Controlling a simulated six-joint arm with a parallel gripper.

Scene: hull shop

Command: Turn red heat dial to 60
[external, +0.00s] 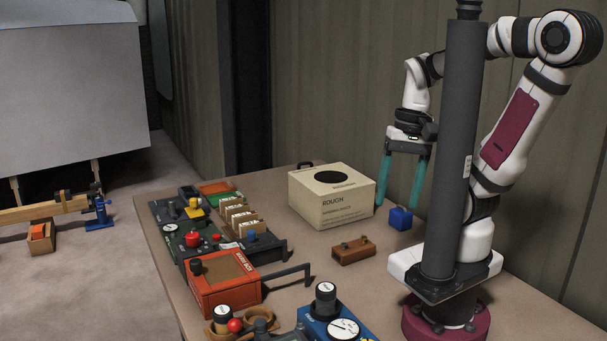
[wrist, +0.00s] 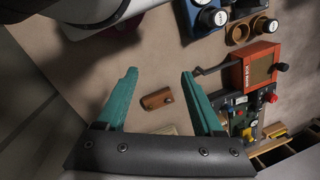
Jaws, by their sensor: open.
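A red dial (external: 192,240) sits on a dark green panel (external: 171,230) among other controls at the left side of the table. It also shows as a small red knob (wrist: 273,97) at the right of the wrist view. Its scale and setting are too small to read. My gripper (external: 398,203) has two teal fingers pointing down, apart and with nothing between them. It hangs above the right back of the table, far to the right of the dial. In the wrist view my gripper (wrist: 160,73) is open over bare table and a brown block.
An orange-red box (external: 222,282) with a black knob and a protruding handle stands in front of the panel. Blue gauge equipment (external: 340,328) is at the front.

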